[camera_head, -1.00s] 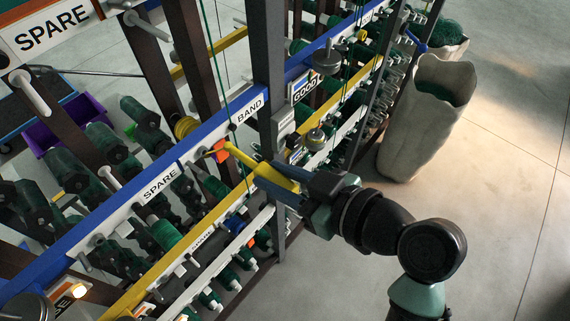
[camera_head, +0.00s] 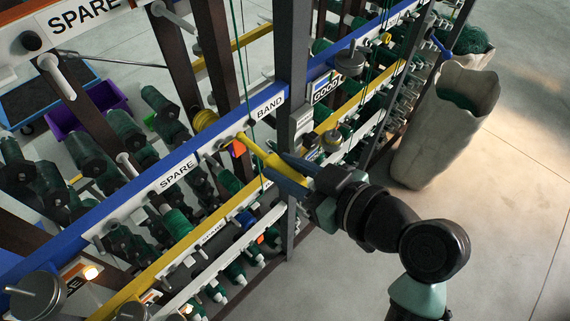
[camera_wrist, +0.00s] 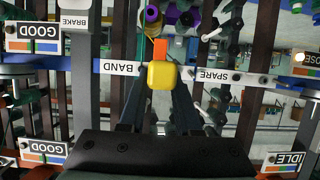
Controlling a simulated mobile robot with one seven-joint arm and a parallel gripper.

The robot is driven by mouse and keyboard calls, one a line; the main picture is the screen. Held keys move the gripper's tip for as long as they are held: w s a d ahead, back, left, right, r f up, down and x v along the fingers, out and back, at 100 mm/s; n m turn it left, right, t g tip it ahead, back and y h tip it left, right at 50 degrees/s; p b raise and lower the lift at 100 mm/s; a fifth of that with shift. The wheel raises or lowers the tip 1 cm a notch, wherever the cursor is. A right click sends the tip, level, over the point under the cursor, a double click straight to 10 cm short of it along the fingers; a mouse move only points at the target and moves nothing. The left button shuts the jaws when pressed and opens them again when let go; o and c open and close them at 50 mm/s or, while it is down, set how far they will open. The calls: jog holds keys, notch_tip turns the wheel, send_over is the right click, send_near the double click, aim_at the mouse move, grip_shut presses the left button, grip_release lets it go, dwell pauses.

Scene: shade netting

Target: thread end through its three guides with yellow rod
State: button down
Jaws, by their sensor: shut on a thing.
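My gripper (camera_head: 283,168) is shut on the yellow rod (camera_head: 262,156), which points left toward the rack. An orange piece (camera_head: 238,147) shows at the rod's far end, just below the blue rail near the BAND label. In the wrist view the rod (camera_wrist: 162,76) is seen nearly end-on between my fingers, with the orange piece (camera_wrist: 161,49) beyond it. I cannot pick out the three guides.
The blue rail (camera_head: 130,205) and the lower yellow rail (camera_head: 165,262) carry several green bobbins. A dark upright post (camera_head: 292,60) stands close behind my gripper. A tall pale sack (camera_head: 440,125) is at the right.

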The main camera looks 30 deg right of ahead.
aim_at(307, 181)
jog(key=s, duration=0.1)
jog(key=s+d, duration=0.1)
jog(key=s, duration=0.1)
jog(key=shift+s+d, duration=0.15)
jog(key=shift+s, duration=0.15)
jog(key=shift+w, duration=0.1)
jog(key=shift+w+a+m+h, duration=0.15)
jog(key=shift+w+m+h, duration=0.25)
jog(key=shift+w, duration=0.15)
jog(key=shift+w+a+m+h, duration=0.15)
jog(key=shift+w+m+h, duration=0.15)
jog(key=shift+w+h, duration=0.15)
jog(key=shift+w+a+m+t+h, duration=0.1)
jog(key=shift+w+m+t+h, duration=0.3)
jog(key=shift+w+m+h, duration=0.55)
jog(key=shift+w+n, duration=0.15)
jog(key=shift+n, duration=0.1)
jog(key=shift+s+d+b, duration=0.1)
jog(key=shift+s+d, duration=0.15)
jog(key=shift+s, duration=0.4)
jog(key=shift+s+d+b, duration=0.15)
jog(key=shift+s+d, duration=0.1)
jog(key=shift+s, duration=0.35)
jog(key=shift+s+d+b, duration=0.1)
jog(key=shift+s+d, duration=0.15)
jog(key=shift+s, duration=0.4)
